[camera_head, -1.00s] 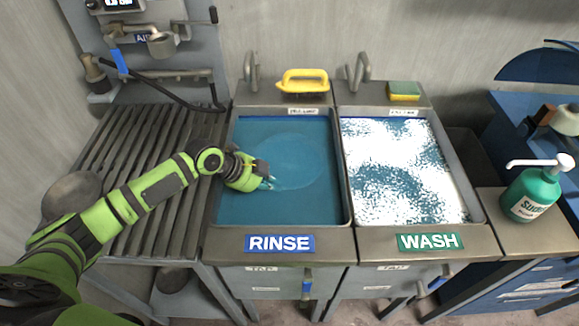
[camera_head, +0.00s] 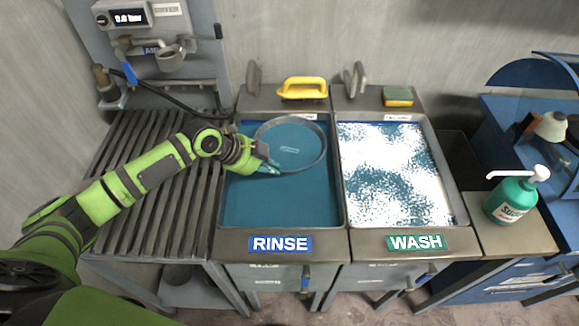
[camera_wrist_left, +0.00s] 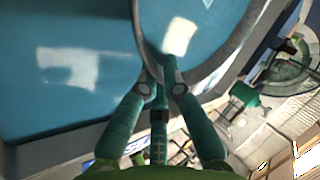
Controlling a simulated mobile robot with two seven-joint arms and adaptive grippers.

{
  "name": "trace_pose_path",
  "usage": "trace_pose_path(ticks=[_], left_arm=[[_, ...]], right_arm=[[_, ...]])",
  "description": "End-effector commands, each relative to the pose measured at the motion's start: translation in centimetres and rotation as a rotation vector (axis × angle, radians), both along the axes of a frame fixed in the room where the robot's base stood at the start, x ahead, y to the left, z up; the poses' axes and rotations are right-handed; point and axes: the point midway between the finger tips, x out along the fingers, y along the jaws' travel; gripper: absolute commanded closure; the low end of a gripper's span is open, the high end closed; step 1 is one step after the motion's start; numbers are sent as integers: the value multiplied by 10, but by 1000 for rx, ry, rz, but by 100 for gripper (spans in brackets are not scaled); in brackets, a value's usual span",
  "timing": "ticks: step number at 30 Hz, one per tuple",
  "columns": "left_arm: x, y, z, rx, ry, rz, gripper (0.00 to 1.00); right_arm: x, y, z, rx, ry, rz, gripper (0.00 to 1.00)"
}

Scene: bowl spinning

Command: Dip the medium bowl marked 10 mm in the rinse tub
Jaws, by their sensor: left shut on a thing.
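The round bowl (camera_head: 302,136) is over the upper part of the rinse tub (camera_head: 224,205), with its grey rim showing clearly. Its inside looks blue, with a small unreadable mark; I cannot tell how much water is in it or whether its underside touches the water. My left gripper (camera_head: 272,166) is shut on the bowl's near-left rim. The left wrist view shows the gripper's green fingers (camera_wrist_left: 162,78) meeting at the bowl's rim (camera_wrist_left: 202,72). My right gripper is not in view.
The wash tub (camera_head: 455,205) with white foam is to the right. A yellow-handled brush (camera_head: 302,88) and a sponge (camera_head: 398,96) sit on the back ledge. A green soap bottle (camera_head: 512,200) stands at right. The ribbed drainboard (camera_head: 160,225) at left is clear beside my arm.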

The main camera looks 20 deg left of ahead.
Motion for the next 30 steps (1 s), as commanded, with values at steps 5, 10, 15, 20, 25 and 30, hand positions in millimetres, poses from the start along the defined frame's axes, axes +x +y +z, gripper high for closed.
trace_pose_path(ticks=[5, 10, 15, 20, 25, 30], left_arm=[[1, 0, 22, 0, -4, -1, 100], [1, 0, 37, 0, -4, -1, 100], [1, 0, 52, 0, -4, -1, 100], [1, 0, 58, 0, -2, 0, 100], [1, 0, 56, -1, -3, 0, 100], [1, 0, 56, 0, -4, -1, 100]], right_arm=[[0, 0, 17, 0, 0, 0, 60], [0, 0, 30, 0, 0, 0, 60], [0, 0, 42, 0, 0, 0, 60], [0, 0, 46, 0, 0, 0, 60], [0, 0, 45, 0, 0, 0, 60], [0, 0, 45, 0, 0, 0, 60]])
